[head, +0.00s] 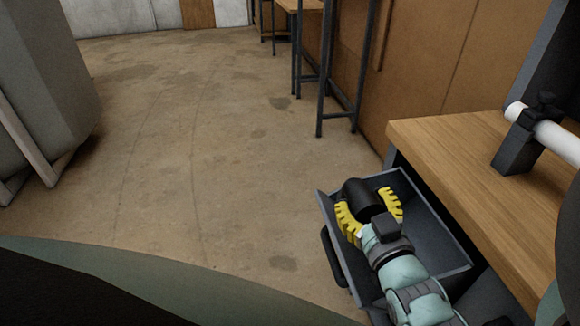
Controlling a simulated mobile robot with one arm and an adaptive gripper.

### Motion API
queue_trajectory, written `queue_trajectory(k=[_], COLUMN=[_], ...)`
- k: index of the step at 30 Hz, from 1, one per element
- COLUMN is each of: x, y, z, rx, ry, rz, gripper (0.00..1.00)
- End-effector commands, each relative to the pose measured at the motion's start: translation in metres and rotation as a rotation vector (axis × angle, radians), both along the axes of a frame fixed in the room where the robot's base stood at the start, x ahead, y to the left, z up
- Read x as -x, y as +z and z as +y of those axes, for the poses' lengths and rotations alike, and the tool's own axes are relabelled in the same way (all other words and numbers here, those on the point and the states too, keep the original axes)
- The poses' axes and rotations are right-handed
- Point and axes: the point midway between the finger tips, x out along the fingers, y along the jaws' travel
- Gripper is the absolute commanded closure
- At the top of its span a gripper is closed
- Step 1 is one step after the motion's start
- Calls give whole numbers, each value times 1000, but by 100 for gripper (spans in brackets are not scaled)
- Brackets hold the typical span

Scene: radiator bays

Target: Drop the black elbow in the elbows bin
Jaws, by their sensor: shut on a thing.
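My gripper (369,215) has yellow ribbed fingers and is shut on the black elbow (361,194). The elbow shows as a dark rounded piece between the fingertips; its underside and part of its far end are hard to make out. The gripper and elbow are over a grey open drawer (436,226) that is pulled out from under a wooden bench. I cannot tell how high above the drawer floor the elbow is. No bin marked for elbows can be made out.
The wooden bench top (470,150) is at the right, with a white pipe (548,131) held in a dark clamp stand (520,140). The drawer's black handle (333,257) faces left. A dark-legged table (325,75) stands farther back. The concrete floor (190,150) is clear.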

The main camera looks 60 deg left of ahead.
Motion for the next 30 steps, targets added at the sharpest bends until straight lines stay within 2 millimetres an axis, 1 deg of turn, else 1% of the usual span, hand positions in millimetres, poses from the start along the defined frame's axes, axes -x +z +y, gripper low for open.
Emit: queue_trajectory(k=[6,15,21,30], x=[-12,-27,-31,-32], y=[-17,-37,-41,-42], z=[-4,-11,-13,-13], rx=[4,2,-1,0], ry=[4,4,5,3], rz=[-2,-1,-3,-1], gripper=[81,81,81,81])
